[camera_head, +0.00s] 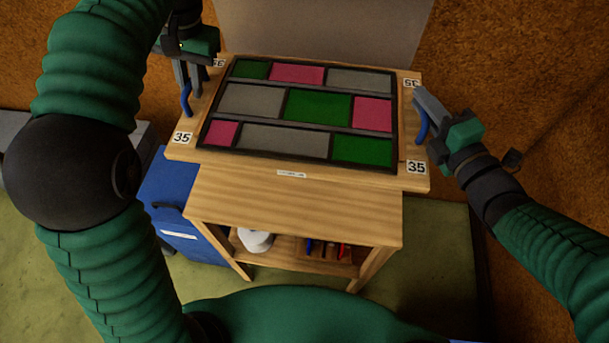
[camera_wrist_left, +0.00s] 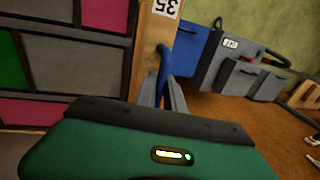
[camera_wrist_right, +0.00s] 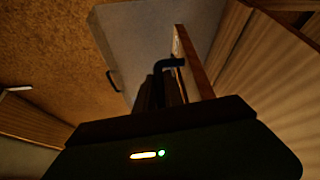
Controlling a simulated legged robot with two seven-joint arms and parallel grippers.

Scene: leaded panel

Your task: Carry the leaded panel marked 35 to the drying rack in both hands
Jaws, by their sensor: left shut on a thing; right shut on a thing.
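The leaded panel (camera_head: 270,103) has grey, green and pink panes in dark leading. It lies on a wooden board (camera_head: 215,160) with 35 tags at its corners; a tag also shows in the left wrist view (camera_wrist_left: 165,8). My left gripper (camera_head: 186,92) is shut on the blue handle (camera_head: 186,99) at the board's left edge, seen closer in the left wrist view (camera_wrist_left: 164,62). My right gripper (camera_head: 424,116) is shut on the blue handle (camera_head: 422,128) at the right edge; this handle looks dark in the right wrist view (camera_wrist_right: 172,63). Whether the board touches the bench is unclear.
A wooden bench (camera_head: 295,207) stands below the board, with a white roll (camera_head: 255,241) and small tools on its lower shelf. A grey upright sheet (camera_head: 325,28) is behind. Grey cabinets (camera_wrist_left: 240,75) show in the left wrist view.

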